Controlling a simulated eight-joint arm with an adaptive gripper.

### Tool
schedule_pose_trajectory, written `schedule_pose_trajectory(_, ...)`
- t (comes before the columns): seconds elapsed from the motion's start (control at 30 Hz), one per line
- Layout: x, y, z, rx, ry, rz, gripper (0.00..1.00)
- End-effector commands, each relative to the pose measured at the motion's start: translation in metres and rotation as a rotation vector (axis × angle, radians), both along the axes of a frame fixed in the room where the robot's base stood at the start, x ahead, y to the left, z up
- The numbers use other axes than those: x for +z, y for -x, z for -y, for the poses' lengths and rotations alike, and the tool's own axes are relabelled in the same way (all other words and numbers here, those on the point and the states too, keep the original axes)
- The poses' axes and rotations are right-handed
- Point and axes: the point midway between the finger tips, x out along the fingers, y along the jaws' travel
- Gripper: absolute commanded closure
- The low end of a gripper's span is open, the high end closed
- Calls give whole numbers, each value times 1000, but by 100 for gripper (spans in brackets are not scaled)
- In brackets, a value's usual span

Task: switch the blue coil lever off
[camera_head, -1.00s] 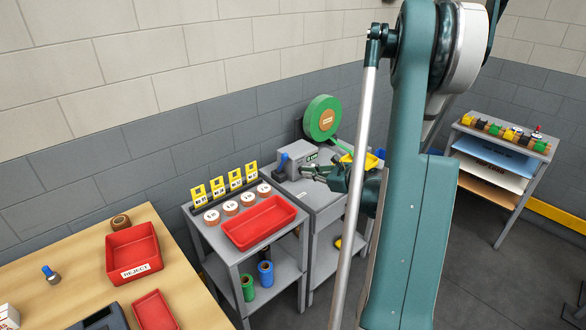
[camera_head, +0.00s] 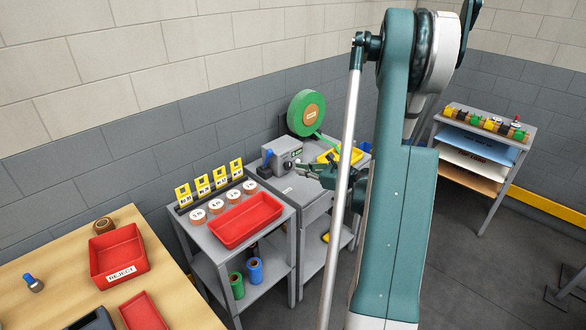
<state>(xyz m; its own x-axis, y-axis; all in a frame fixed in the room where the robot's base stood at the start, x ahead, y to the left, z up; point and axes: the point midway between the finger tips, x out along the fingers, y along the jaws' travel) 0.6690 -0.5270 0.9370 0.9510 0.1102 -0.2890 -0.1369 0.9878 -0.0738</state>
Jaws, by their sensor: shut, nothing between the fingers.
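The blue lever (camera_head: 267,158) stands upright, slightly tilted, at the left side of a grey machine box (camera_head: 289,147) on a grey stand. A large green coil (camera_head: 299,112) rises behind the box, with a green strip running down to the right. My gripper (camera_head: 301,173) is shut and empty, just in front and to the right of the box, pointing left. It looks apart from the lever; whether it touches the box is too small to tell.
A red tray (camera_head: 247,221) and several white-topped rolls sit on the grey cart to the left. A yellow tray (camera_head: 327,156) lies behind my gripper. A wooden table (camera_head: 60,262) with a red reject bin (camera_head: 119,270) is at the lower left. A shelf rack (camera_head: 485,150) stands right.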

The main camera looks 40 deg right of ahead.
Motion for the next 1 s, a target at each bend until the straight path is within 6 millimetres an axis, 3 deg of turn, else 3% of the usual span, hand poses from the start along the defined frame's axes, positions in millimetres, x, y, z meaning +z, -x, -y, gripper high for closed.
schedule_pose_trajectory(0.27,-9,-26,-3,2,0,0,100)
schedule_pose_trajectory(0.73,-30,-93,-11,1,1,0,100)
schedule_pose_trajectory(1.0,-13,-118,-15,0,1,0,100)
